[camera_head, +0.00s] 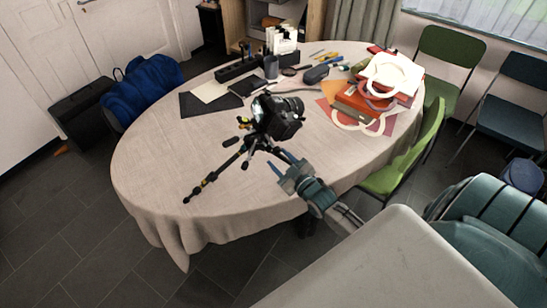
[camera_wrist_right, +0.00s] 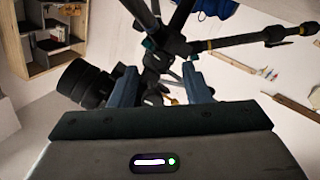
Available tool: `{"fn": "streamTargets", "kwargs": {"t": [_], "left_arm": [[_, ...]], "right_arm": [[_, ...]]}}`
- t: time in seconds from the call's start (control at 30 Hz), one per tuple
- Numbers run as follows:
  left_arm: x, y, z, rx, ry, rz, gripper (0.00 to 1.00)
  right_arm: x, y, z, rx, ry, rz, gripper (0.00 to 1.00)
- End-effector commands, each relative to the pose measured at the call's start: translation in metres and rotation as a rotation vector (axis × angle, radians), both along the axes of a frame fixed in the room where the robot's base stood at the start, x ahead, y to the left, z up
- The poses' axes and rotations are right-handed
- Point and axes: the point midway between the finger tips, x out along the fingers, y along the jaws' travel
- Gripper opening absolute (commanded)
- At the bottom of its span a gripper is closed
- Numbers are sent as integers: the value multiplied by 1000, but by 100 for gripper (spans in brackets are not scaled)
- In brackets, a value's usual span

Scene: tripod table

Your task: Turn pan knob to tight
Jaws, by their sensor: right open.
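A black camera (camera_head: 280,114) sits on a small black tripod (camera_head: 224,174) with yellow bands, standing on the round table. The pan knob is too small to make out surely in the head view. My right gripper (camera_head: 277,160) is open and empty, just in front of and below the tripod head. In the right wrist view, the open fingers (camera_wrist_right: 160,75) point toward the tripod's hub and legs (camera_wrist_right: 185,45), with the camera lens (camera_wrist_right: 85,82) left of them. A small dark part with a pale tip (camera_wrist_right: 170,98) shows between the fingers; I cannot tell whether they touch it. My left gripper is not in view.
The table (camera_head: 150,160) has a pale cloth. Books and papers (camera_head: 375,95) lie right of the camera. A dark organizer (camera_head: 236,70), a cup (camera_head: 271,67) and dark mats (camera_head: 205,101) stand or lie behind it. The left front of the table is clear. Green chairs (camera_head: 400,165) stand at right.

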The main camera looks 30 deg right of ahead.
Motion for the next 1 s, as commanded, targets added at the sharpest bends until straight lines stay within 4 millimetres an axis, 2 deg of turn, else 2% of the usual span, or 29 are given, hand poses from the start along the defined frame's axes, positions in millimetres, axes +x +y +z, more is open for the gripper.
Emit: {"fn": "streamTargets", "kwargs": {"t": [0.03,0.1,0.23,0.63,0.8,0.87,1.0], "left_arm": [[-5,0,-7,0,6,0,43],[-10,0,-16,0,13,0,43],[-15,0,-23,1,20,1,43],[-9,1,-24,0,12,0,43],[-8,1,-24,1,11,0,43],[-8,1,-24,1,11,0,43],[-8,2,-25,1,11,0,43]], "right_arm": [[10,0,-2,0,-3,-1,43],[17,1,-4,-1,-3,1,43],[27,1,-3,0,-1,2,43],[32,2,0,0,0,0,43],[32,2,0,0,0,0,10],[32,2,0,0,0,0,0],[32,1,0,1,0,1,0]]}}
